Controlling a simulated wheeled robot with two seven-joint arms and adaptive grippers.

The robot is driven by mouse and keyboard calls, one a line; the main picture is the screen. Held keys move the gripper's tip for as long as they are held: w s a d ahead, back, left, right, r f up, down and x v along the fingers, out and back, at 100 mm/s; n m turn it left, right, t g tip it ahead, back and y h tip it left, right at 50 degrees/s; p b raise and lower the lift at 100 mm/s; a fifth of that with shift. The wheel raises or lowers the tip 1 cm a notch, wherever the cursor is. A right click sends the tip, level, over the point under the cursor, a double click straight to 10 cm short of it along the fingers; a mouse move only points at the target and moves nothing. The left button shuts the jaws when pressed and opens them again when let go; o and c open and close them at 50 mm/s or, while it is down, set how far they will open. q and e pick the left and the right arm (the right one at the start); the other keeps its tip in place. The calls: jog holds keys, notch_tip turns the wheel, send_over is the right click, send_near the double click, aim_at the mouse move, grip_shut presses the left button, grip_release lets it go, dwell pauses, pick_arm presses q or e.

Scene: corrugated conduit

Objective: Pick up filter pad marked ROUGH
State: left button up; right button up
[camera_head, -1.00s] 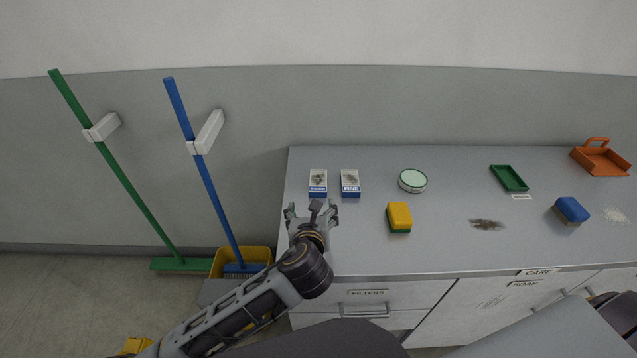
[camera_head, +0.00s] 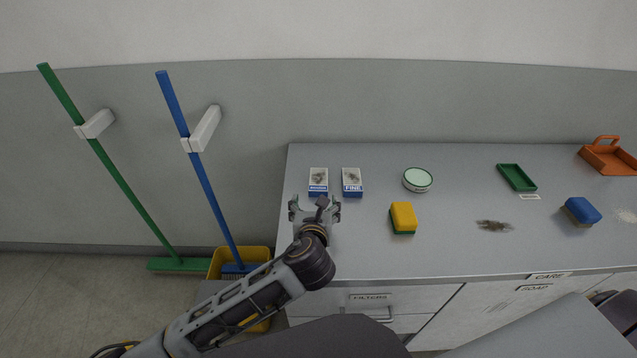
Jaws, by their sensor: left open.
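Two small white-and-blue filter pads lie side by side at the left of the grey counter (camera_head: 450,165). The right pad (camera_head: 352,181) reads FINE. The left pad (camera_head: 318,180) has a smaller label that looks like ROUGH but is hard to read. My left gripper (camera_head: 315,205) is open and empty over the counter, just in front of the left pad, fingers pointing toward it. Its fingertips appear close to the pad's near edge; I cannot tell the height gap. My right gripper is not in view.
A yellow-green sponge (camera_head: 403,217) and a round tin (camera_head: 417,179) are to the right. Green and blue brooms lean at the left wall.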

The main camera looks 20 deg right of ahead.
aim_at(318, 188)
pick_arm(q)
jog(key=x, duration=0.3)
jog(key=shift+w+f, duration=0.2)
jog(key=shift+w, duration=0.1)
jog(key=shift+x, duration=1.75)
jog(key=shift+d, duration=0.1)
jog(key=shift+d+b+x, duration=0.1)
jog(key=shift+b+x, duration=0.1)
jog(key=shift+x, duration=1.1)
jog(key=shift+d+b+x, duration=0.15)
jog(key=shift+b+x, duration=0.05)
jog(key=shift+x, duration=1.05)
jog(key=shift+s+f, duration=0.15)
